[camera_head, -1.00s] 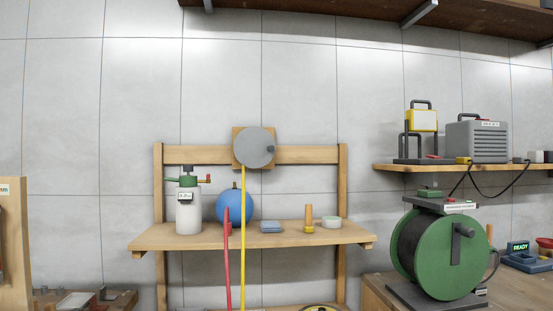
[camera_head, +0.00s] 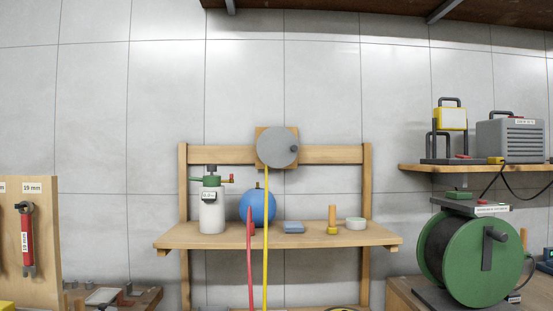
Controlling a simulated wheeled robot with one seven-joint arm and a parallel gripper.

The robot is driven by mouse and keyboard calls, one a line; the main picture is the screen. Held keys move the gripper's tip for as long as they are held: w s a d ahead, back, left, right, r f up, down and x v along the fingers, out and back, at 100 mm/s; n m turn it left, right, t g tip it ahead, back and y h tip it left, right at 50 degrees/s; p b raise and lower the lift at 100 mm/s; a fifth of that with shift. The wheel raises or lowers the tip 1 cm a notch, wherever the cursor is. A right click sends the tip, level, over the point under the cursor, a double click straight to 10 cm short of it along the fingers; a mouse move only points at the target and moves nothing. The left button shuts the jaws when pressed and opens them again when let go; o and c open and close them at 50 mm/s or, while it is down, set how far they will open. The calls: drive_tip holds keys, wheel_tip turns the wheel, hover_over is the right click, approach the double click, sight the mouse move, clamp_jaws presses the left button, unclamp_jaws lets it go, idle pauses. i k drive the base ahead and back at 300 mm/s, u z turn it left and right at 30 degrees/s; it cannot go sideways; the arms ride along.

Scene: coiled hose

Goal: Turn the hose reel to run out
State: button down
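A grey round reel (camera_head: 276,146) with a dark knob at its right side is mounted on a wooden block on the top rail of a wooden rack. A thin yellow hose (camera_head: 266,240) hangs straight down from it, past the shelf and out of the bottom of the view. A large green reel (camera_head: 463,255) wound with dark cable or hose stands at the lower right, with a dark crank on its face. The frames do not settle which reel the task means. My gripper is not in view.
A tool board (camera_head: 40,250) stands at left. A wall shelf (camera_head: 420,169) at right carries a lamp and a grey box.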

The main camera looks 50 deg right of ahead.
sight(278, 147)
drive_tip(key=i, duration=0.5)
drive_tip(key=z, duration=0.75)
